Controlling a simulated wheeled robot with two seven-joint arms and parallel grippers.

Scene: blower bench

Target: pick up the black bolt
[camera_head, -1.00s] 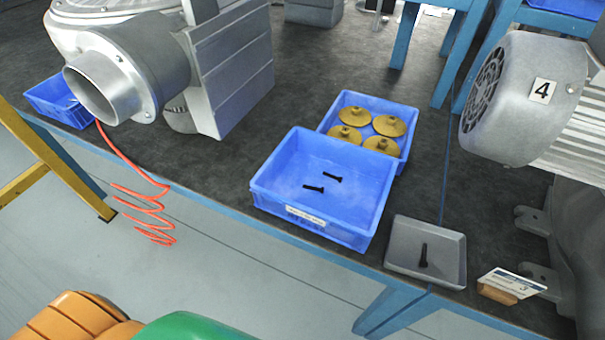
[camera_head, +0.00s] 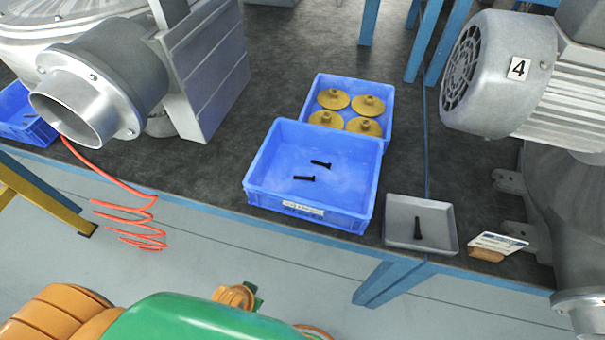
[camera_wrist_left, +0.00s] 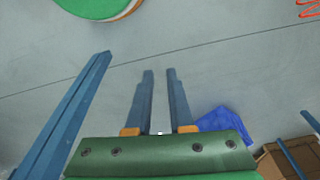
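Two black bolts lie in the front blue bin in the head view: one nearer the back (camera_head: 321,164) and one nearer the front (camera_head: 304,178). They lie apart on the floor of the front blue bin (camera_head: 300,209). A third black bolt (camera_head: 418,228) lies in the grey tray (camera_head: 391,236) to the right. My left gripper (camera_wrist_left: 160,73) shows in the left wrist view with its two fingers apart and nothing between them. Grey floor lies behind it, and no bolt shows in that view. My right gripper is in neither view.
A second blue bin (camera_head: 385,104) with several yellow flanged parts stands behind the front bin. A card on a stand (camera_head: 498,243) is right of the tray. A metal blower (camera_head: 100,75) stands left, a motor marked 4 (camera_head: 500,70) right. A red coiled hose (camera_head: 130,220) hangs at the bench edge.

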